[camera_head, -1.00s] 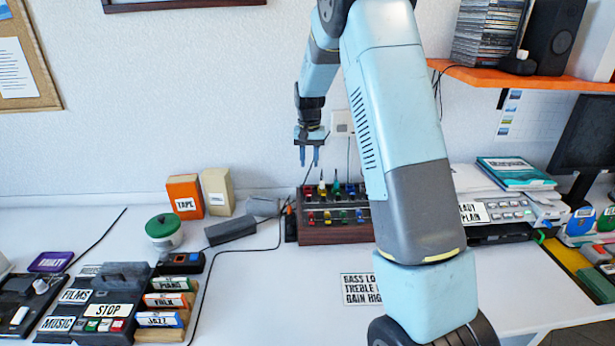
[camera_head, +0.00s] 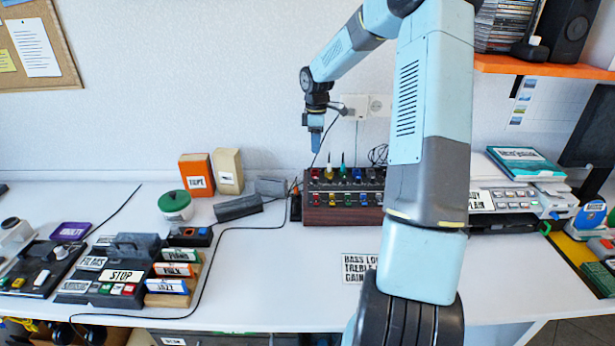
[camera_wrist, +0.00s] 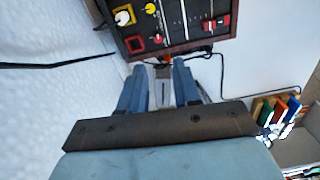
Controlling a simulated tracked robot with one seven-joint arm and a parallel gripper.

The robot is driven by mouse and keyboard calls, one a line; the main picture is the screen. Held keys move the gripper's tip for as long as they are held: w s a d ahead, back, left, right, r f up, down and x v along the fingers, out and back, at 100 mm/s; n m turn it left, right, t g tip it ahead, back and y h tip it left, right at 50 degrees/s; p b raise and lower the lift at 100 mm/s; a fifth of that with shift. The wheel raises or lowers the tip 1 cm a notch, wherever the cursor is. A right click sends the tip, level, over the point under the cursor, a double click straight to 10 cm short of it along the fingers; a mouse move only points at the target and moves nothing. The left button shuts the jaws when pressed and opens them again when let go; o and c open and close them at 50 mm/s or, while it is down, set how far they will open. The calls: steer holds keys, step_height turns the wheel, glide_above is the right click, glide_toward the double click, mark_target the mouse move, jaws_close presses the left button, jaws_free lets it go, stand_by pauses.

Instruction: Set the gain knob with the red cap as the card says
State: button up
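The dark mixer box (camera_head: 343,212) with a wooden front carries rows of coloured knobs. A red-capped knob (camera_head: 316,174) is at the left of its upper row; I cannot read which is the gain knob. In the wrist view, a red cap (camera_wrist: 157,39) shows on the panel. My gripper (camera_head: 316,143) hangs above and behind the mixer's left end, clear of it. In the wrist view my gripper (camera_wrist: 159,67) has its fingers apart, with no knob between them. The white card (camera_head: 354,268) lies in front of the mixer, partly hidden by my arm; "BASS LO", "TREBLE" and "GAIN" show.
A cable (camera_head: 228,229) runs over the table left of the mixer. Orange (camera_head: 197,175) and beige (camera_head: 228,171) boxes stand back left. A dark player (camera_head: 110,272) with labels is front left.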

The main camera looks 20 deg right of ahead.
mark_target(315, 178)
steer(key=shift+n, duration=0.9)
step_height(315, 178, down, 13)
steer(key=shift+c, duration=0.3)
steer(key=shift+s, duration=0.1)
jaws_close()
